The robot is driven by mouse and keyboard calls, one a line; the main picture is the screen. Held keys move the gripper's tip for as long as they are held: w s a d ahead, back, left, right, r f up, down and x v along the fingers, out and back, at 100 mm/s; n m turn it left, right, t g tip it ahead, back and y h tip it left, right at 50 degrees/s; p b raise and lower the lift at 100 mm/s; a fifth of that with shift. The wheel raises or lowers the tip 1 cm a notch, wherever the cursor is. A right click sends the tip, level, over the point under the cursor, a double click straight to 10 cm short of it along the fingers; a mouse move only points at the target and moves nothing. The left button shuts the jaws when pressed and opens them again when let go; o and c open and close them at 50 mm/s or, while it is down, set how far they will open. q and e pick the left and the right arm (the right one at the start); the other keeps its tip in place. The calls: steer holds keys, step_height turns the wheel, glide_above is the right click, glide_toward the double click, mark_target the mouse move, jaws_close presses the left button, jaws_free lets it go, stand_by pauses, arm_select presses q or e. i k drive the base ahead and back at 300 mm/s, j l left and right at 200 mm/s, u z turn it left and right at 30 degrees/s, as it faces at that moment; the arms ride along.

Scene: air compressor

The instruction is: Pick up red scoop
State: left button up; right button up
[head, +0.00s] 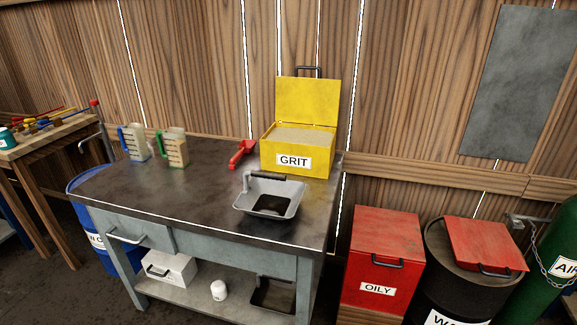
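The red scoop (242,153) lies on the dark top of the grey workbench (205,180), near its back edge. It is just left of the yellow grit box (318,160), and I cannot tell whether the two touch. The box stands with its lid up and is filled with pale grit. Neither of my grippers is in the head view.
A grey metal pan (286,205) with a dark handle stands in front of the grit box. Two measuring jugs, one blue-handled (137,146) and one green-handled (175,151), stand at the back left. The front-left benchtop is clear.

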mark_target(246, 146)
steer(key=i+j+u, duration=0.15)
steer(key=j, duration=0.3)
steer(key=i+j+u, duration=0.15)
steer(key=j, duration=0.3)
steer(key=i+j+u, duration=0.15)
steer(key=i+j, duration=0.2)
steer(key=j, duration=0.1)
